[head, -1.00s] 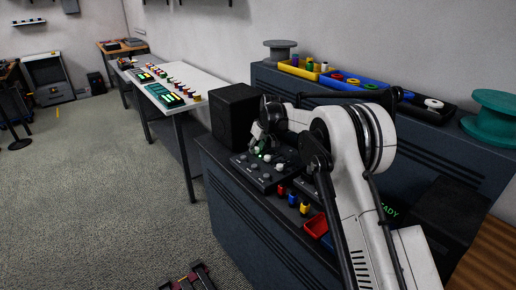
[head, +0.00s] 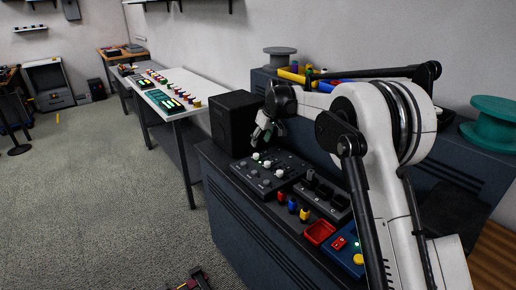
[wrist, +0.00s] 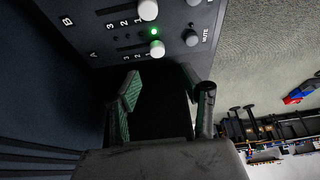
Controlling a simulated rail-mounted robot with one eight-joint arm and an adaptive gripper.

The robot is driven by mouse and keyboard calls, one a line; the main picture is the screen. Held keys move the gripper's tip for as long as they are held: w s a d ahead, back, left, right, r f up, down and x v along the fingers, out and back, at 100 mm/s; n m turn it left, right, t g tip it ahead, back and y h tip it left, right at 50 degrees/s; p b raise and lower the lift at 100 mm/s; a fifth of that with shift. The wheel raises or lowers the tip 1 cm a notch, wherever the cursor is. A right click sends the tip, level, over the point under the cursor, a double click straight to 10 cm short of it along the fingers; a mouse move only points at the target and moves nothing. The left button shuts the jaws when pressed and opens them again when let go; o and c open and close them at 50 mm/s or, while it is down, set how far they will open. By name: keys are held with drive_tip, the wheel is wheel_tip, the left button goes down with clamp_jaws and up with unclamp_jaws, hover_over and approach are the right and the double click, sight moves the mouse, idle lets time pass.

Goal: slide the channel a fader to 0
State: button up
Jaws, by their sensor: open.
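The dark mixer panel (head: 262,181) lies on the console top and carries white and grey knobs. In the wrist view, the channel A row has a white fader knob (wrist: 157,48) just beyond the fingertips, at the right of the printed numbers 3, 2, 1. A 0 mark is not readable. The channel B white knob (wrist: 148,10) is above it, with a lit green light (wrist: 154,31) between the two. My gripper (wrist: 161,84) is open and empty, its fingers apart and clear of the A knob. In the head view my gripper (head: 266,132) is above the panel's far end.
A black speaker box (head: 234,122) stands close behind the panel. A second switch panel (head: 322,193), coloured cable plugs (head: 292,205) and a red tray (head: 319,232) lie to the right. A MUTE button (wrist: 191,37) is right of the A knob.

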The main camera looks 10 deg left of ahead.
drive_tip(key=shift+v, duration=1.3)
drive_tip(key=s+d+r+m+t+h, duration=0.1)
drive_tip(key=s+d+r+m, duration=0.1)
drive_tip(key=s+d+r, duration=0.8)
drive_tip(key=s+d+r+m+t, duration=0.15)
drive_tip(key=s+d+r, duration=0.45)
drive_tip(key=s, duration=0.6)
drive_tip(key=s+d+f+m, duration=0.1)
drive_tip(key=s+d+f, duration=0.2)
drive_tip(key=s, duration=0.7)
drive_tip(key=s+d+f+m+t+h, duration=0.1)
drive_tip(key=s+d+f, duration=0.3)
drive_tip(key=s, duration=0.6)
drive_tip(key=s+d+f+m+h, duration=0.1)
drive_tip(key=s+d+f+m, duration=0.2)
drive_tip(key=s, duration=0.7)
drive_tip(key=d, duration=0.2)
drive_tip(key=shift+d+f, duration=0.25)
drive_tip(key=shift+d, duration=0.15)
